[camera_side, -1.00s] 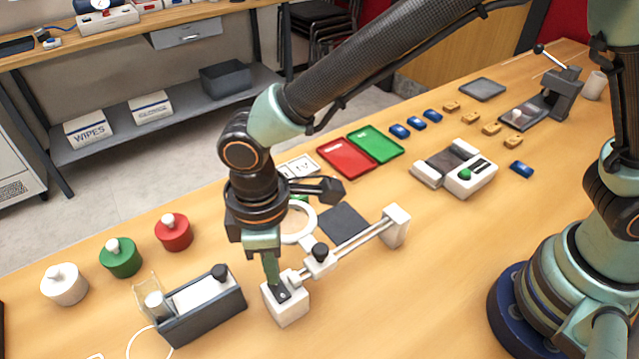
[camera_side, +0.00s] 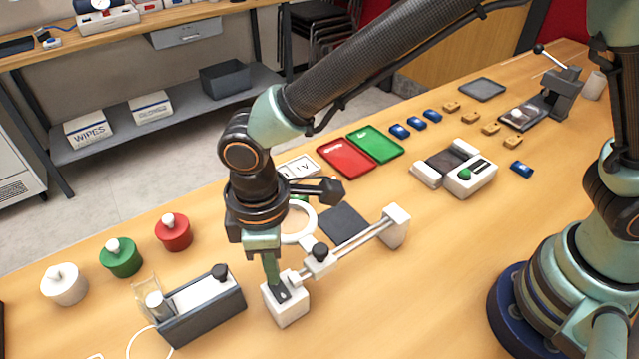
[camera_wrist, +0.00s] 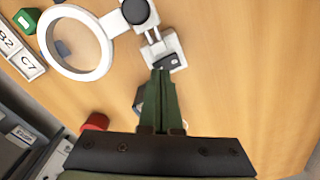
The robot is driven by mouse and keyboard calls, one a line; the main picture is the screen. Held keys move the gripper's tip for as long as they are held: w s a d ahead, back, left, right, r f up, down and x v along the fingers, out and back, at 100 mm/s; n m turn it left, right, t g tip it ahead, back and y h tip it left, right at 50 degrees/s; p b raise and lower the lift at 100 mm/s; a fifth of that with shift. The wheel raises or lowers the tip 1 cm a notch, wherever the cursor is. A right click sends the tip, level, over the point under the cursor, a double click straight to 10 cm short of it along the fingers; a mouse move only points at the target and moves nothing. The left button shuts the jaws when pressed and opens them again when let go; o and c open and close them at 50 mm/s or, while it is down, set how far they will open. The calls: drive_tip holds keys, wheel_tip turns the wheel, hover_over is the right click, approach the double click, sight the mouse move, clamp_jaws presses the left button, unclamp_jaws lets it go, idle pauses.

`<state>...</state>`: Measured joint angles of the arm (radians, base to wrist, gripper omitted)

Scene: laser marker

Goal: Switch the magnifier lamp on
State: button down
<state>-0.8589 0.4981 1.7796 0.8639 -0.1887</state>
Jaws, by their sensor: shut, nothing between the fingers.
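The magnifier lamp is a white ring (camera_side: 299,224) on a rail between two white end blocks, with a black knob (camera_side: 320,251) on the slider. Its near end block (camera_side: 286,307) carries a dark rocker switch (camera_side: 283,295) on top. My gripper (camera_side: 274,284) points down, shut and empty, with its tips at the switch. In the wrist view, the shut fingertips (camera_wrist: 161,73) overlap the near edge of the dark switch (camera_wrist: 166,62). I cannot tell whether they press on it. The ring (camera_wrist: 103,56) also shows there, at the upper left. No glow shows on the ring.
A dark box with a black knob (camera_side: 219,271) stands left of the end block. White (camera_side: 64,287), green (camera_side: 120,260) and red (camera_side: 173,234) knobbed pots line the far left. A dark square pad (camera_side: 345,224) lies behind the rail.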

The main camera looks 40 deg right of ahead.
drive_tip(key=shift+f, duration=0.9)
idle(0.4)
drive_tip(key=shift+r, duration=3.55)
drive_tip(key=w+d+r+m+t, duration=0.1)
drive_tip(key=w+d+r+m, duration=0.3)
drive_tip(key=d, duration=0.4)
drive_tip(key=s+d+r+m+t, duration=0.1)
drive_tip(key=d+r+m, duration=0.1)
drive_tip(key=d, duration=0.6)
drive_tip(key=s+d+r+m+t, duration=0.1)
drive_tip(key=d+r+m+t, duration=0.1)
drive_tip(key=d, duration=0.6)
drive_tip(key=s+d+r+m+t, duration=0.1)
drive_tip(key=d+r+m, duration=0.2)
drive_tip(key=d, duration=0.5)
drive_tip(key=shift+s+d+m+t, duration=0.3)
drive_tip(key=shift+m, duration=0.2)
